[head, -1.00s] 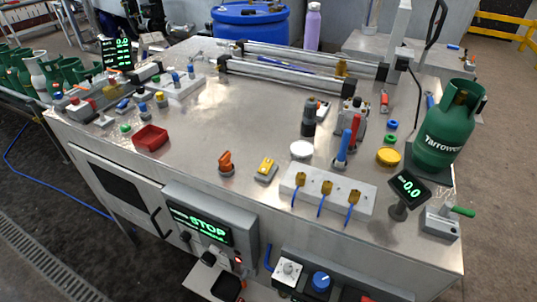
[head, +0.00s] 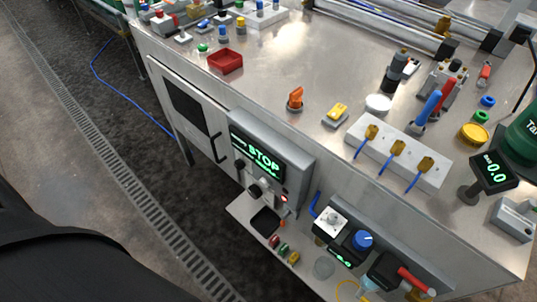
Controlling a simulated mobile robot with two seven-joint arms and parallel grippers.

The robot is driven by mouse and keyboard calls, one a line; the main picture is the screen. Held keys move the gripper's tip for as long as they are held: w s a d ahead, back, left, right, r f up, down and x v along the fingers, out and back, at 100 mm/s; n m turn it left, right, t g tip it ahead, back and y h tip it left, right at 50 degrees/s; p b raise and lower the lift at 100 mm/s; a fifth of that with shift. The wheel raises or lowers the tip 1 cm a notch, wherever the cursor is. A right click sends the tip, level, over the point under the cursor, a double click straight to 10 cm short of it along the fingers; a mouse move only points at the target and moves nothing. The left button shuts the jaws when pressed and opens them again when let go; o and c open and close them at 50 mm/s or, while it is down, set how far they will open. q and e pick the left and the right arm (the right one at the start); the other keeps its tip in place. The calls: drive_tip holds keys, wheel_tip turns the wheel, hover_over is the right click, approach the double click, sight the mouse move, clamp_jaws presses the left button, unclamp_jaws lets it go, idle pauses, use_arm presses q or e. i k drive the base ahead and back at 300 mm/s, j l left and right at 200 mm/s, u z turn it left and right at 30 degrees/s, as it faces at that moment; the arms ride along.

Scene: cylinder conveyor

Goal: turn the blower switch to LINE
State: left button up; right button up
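I cannot read any label that says blower or LINE, so I cannot tell for sure which control is the blower switch. A grey panel on the bench front has a green display (head: 257,152) reading STOP, with smaller text I cannot read. Small dark knobs (head: 254,190) and a red light sit under it. An orange rotary handle (head: 295,98) stands on the bench top. Neither of my grippers is in view.
The metal bench top (head: 270,60) has clear room in its middle. A white block with brass valves (head: 435,168) lies near the front edge. A red-handled valve (head: 413,281) is low at right. A small shelf with a black tray (head: 265,221) juts out below the display.

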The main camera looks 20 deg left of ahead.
sight(239, 164)
drive_tip(key=u, duration=1.2)
